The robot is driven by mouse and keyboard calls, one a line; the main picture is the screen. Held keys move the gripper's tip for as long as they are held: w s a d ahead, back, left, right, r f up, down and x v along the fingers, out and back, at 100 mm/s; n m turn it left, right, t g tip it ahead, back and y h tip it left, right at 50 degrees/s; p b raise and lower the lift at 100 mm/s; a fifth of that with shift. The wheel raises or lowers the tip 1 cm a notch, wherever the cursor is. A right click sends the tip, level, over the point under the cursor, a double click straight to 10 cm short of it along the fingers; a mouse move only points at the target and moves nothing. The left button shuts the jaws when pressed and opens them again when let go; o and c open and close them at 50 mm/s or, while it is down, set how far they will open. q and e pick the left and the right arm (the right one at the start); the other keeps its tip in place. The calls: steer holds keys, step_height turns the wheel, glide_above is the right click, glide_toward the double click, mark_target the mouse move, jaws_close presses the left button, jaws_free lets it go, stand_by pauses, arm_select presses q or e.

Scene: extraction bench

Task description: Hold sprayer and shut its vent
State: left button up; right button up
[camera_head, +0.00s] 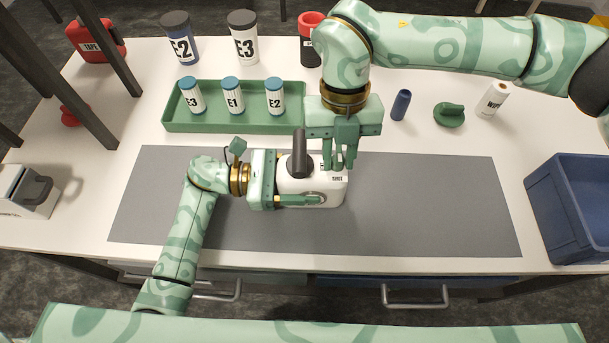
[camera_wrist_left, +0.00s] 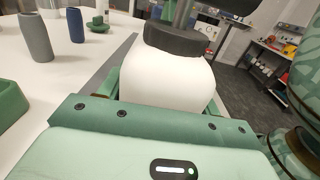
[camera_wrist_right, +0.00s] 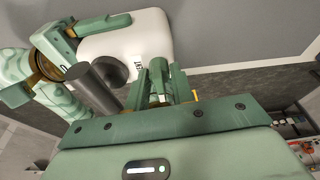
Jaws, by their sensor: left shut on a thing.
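The sprayer (camera_head: 328,192) has a white body and a dark grey upright top (camera_head: 299,155); it stands on the grey mat. My left gripper (camera_head: 298,180) is shut around its body from the left, one finger along the near side. The body fills the middle of the left wrist view (camera_wrist_left: 165,82). My right gripper (camera_head: 345,158) points down over the sprayer's right end, its fingers close together. A small label reading "SHUT" (camera_head: 337,179) lies just below those fingertips. The vent itself I cannot make out clearly; the right fingers cover that spot. The right wrist view shows the fingers (camera_wrist_right: 169,82) beside the label.
A green tray (camera_head: 215,123) with several labelled bottles stands behind the mat. Larger jars (camera_head: 243,38) stand farther back. A blue cylinder (camera_head: 400,105), a green piece (camera_head: 449,115) and a white roll (camera_head: 493,100) are at back right. A blue bin (camera_head: 570,205) is at right. The mat's right half is clear.

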steer(key=v, duration=0.2)
steer(key=s+v, duration=0.1)
steer(key=v, duration=0.3)
steer(key=shift+s+r, duration=0.3)
steer(key=shift+r, duration=0.3)
arm_select(q)
steer(key=o, duration=1.3)
